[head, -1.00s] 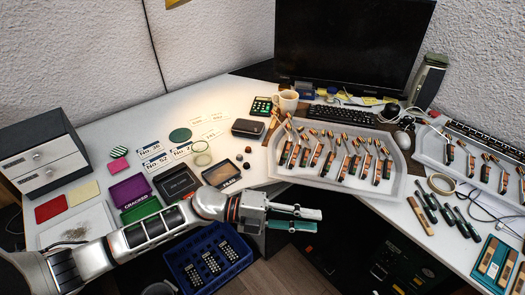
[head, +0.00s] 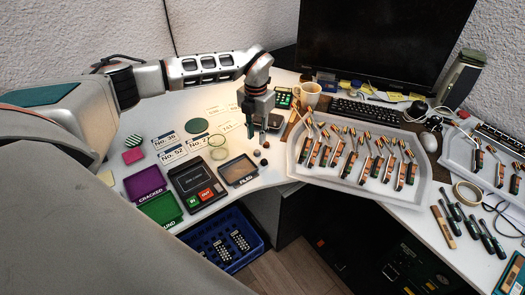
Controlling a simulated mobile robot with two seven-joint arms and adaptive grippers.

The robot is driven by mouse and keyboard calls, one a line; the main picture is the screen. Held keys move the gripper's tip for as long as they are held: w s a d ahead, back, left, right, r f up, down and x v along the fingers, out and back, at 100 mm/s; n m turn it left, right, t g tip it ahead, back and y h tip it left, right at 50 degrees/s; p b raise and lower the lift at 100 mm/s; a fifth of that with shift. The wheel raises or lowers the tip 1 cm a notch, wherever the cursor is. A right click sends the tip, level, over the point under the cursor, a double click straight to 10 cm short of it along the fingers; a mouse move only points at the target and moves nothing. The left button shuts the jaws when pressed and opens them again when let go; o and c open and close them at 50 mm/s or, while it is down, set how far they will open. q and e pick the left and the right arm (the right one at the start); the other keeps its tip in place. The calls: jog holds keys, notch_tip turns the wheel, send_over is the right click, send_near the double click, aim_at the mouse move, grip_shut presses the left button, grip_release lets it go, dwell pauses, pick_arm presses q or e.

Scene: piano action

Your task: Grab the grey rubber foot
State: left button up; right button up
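Several small, dark, rounded pieces lie on the white desk just right of the black tray; the grey rubber foot seems to be among them, perhaps the piece at the left (head: 256,153). They are too small to tell their colours apart surely. My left gripper (head: 257,136) points down just behind these pieces, with its two dark fingers apart and nothing visible between them. It looks open. My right gripper is not in view.
A dark case (head: 275,122) and a mug (head: 307,94) stand behind. A large tray of piano hammers (head: 338,182) is at the right.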

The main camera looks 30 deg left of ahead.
aim_at(257, 151)
pick_arm(q)
notch_tip(257, 151, down, 7)
jog(key=shift+w+a+f, duration=0.1)
dwell(0.3)
jog(key=c, duration=0.5)
